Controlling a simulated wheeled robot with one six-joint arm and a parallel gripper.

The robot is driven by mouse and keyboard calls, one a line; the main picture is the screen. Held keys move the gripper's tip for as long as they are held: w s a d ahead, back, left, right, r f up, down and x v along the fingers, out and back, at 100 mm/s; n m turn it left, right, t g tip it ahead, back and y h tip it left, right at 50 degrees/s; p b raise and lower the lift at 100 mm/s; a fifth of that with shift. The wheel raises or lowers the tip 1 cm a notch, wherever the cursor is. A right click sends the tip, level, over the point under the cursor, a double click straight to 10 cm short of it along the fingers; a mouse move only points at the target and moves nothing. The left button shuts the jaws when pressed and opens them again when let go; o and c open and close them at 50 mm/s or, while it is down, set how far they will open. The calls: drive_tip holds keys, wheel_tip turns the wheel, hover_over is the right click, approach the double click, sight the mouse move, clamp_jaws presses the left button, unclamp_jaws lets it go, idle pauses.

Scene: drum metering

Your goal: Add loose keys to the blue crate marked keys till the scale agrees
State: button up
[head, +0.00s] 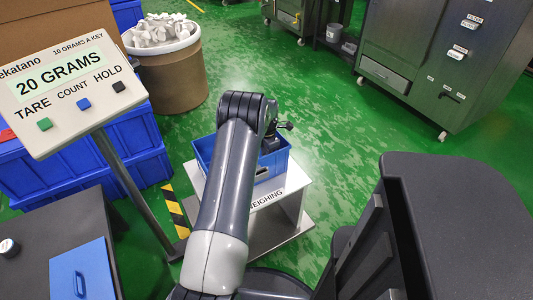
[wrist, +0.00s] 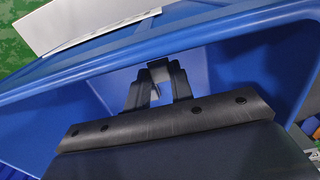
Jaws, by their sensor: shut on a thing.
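The blue crate (head: 270,163) stands on the white scale (head: 290,184) marked WEIGHING. The tilted scale display (head: 64,82) reads 20 GRAMS, with 10 GRAMS A KEY above it. My gripper is mostly hidden behind my arm at the crate in the head view. In the wrist view my gripper (wrist: 158,82) is inside the crate's outline, below its rim (wrist: 100,55). It is shut on a small grey thing (wrist: 158,69) at the fingertips; I cannot tell clearly whether that is a key. The crate's floor is hidden.
A brown drum (head: 172,78) full of white pieces stands behind to the left. Blue bins (head: 135,145) are stacked at the left. Grey cabinets (head: 440,70) stand at the back right. Green floor lies open between drum and cabinets. A blue-lidded dark box (head: 82,270) is front left.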

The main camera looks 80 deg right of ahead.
drive_tip(key=shift+f+b, duration=1.05)
drive_tip(key=shift+f, duration=0.5)
idle(0.4)
drive_tip(key=o, duration=1)
drive_tip(key=shift+o, duration=0.2)
wheel_tip(320, 180, up, 11)
drive_tip(key=shift+f+p, duration=0.1)
drive_tip(key=shift+p, duration=1)
